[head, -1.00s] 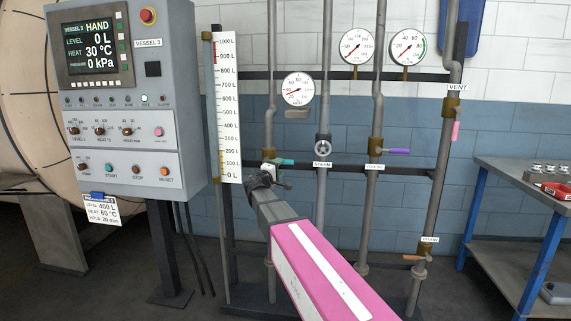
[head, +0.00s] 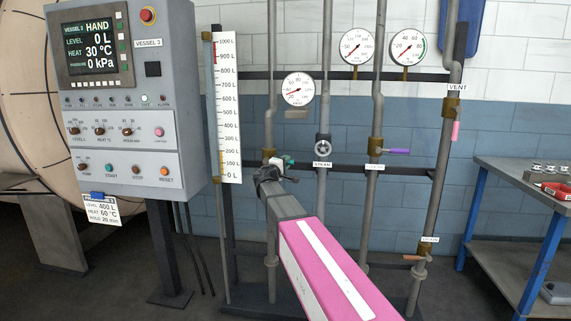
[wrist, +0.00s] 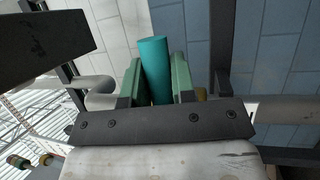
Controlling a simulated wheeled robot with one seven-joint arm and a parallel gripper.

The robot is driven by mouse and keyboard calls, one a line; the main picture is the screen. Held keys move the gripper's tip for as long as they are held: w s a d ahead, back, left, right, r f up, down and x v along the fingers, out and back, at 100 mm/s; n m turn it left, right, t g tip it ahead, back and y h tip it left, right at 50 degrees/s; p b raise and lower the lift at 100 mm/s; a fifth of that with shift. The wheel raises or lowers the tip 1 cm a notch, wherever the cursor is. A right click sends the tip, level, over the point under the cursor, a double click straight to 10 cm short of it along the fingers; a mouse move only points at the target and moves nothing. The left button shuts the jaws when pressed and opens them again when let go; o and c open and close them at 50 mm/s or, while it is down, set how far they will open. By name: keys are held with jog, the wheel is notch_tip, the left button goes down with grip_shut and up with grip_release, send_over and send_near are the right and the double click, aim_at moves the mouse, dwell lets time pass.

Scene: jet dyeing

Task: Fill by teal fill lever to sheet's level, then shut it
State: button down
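The teal fill lever (wrist: 154,68) stands between the two green finger pads of my gripper (wrist: 157,85) in the wrist view, with the pads close against both sides. In the head view the lever (head: 287,161) shows just beyond my gripper (head: 276,170), on the brass valve of the left pipe; the fingers partly hide it. The sheet (head: 102,210) below the panel reads level 400 L, heat 60 °C and hold 20 min. The display (head: 90,47) reads HAND, 0 L, 30 °C and 0 kPa. The level scale (head: 228,110) runs from 0 to 1000 L.
A steam handwheel (head: 323,149), purple lever (head: 398,151), pink vent lever (head: 456,131) and orange drain lever (head: 414,258) sit on pipes to the right. Round gauges hang above. The control panel (head: 130,110) stands left; a blue-legged bench (head: 510,175) stands right.

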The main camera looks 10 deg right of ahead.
jog(key=r+n, duration=0.1)
jog(key=r+n+t, duration=0.1)
jog(key=n, duration=0.1)
jog(key=r+n+t, duration=0.1)
jog(key=n, duration=0.1)
jog(key=shift+w+a+r+y, duration=0.1)
jog(key=shift+a+r+y, duration=0.05)
jog(key=shift+a+y, duration=0.15)
jog(key=n+t, duration=0.1)
jog(key=r+n, duration=0.1)
jog(key=n, duration=0.1)
jog(key=shift+w+a+r+t+y, duration=0.1)
jog(key=shift+a+r+t+y, duration=0.15)
jog(key=shift+a+t+y, duration=0.15)
jog(key=shift+w+a+r+n+t+y, duration=0.1)
jog(key=shift+a+r+n+t+y, duration=0.25)
jog(key=shift+n, duration=0.55)
jog(key=shift+w+a+r+n+t+y, duration=0.15)
jog(key=shift+r+n+t+y, duration=0.25)
jog(key=shift+n, duration=0.5)
jog(key=c, duration=0.9)
grip_release()
jog(key=shift+c, duration=0.2)
jog(key=shift+s+a+f, duration=0.1)
jog(key=shift+s, duration=0.1)
